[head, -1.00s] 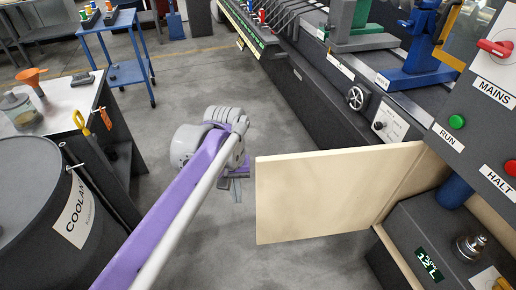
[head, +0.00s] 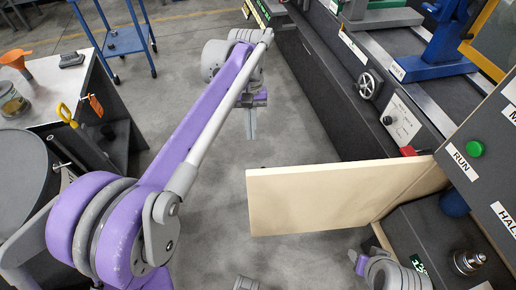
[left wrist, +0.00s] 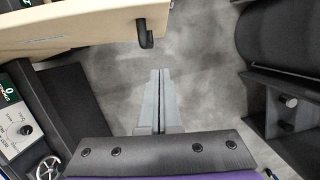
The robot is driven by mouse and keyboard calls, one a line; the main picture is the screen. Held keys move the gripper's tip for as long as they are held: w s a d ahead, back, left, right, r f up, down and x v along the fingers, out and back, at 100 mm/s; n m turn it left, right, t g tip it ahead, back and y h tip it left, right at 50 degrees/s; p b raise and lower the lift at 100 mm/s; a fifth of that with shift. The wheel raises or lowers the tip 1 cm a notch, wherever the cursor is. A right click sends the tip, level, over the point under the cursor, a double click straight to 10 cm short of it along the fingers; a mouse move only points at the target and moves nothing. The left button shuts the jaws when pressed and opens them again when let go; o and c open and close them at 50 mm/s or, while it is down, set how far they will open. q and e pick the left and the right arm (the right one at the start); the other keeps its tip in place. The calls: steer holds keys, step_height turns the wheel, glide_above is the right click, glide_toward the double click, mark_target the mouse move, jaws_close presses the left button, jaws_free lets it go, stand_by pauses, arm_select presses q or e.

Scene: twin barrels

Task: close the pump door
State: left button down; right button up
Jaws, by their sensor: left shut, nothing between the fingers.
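The pump door (head: 320,200) is a beige panel standing open, jutting left from the dark machine in the head view. Its hinge side is at the right, by the pump compartment. In the left wrist view the door (left wrist: 75,28) crosses the top left, with a dark hooked handle (left wrist: 146,36) near its end. My left gripper (head: 251,132) is beyond the door's free end, apart from it, pointing down over bare floor. Its fingers (left wrist: 160,98) are together and empty in the left wrist view. My right gripper's fingers do not show.
A grey drum (head: 22,180) and a bench (head: 70,85) stand at the left. A blue trolley (head: 128,42) is behind them. The machine bed (head: 345,110) runs along the right, with a control panel (head: 490,165) over the compartment. Floor between is clear.

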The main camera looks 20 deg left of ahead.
mark_target(252, 173)
arm_select(q)
steer(key=s+d+f, duration=0.1)
steer(key=s+f, duration=0.1)
steer(key=f, duration=0.1)
steer(key=s+f, duration=0.2)
steer(key=f, duration=0.1)
steer(key=s+d+f+b, duration=0.1)
steer(key=s+f, duration=0.1)
steer(key=f, duration=0.1)
steer(key=shift+s+d+f, duration=0.1)
steer(key=shift+s+d, duration=0.2)
steer(key=shift+s, duration=0.1)
steer(key=shift+s, duration=0.1)
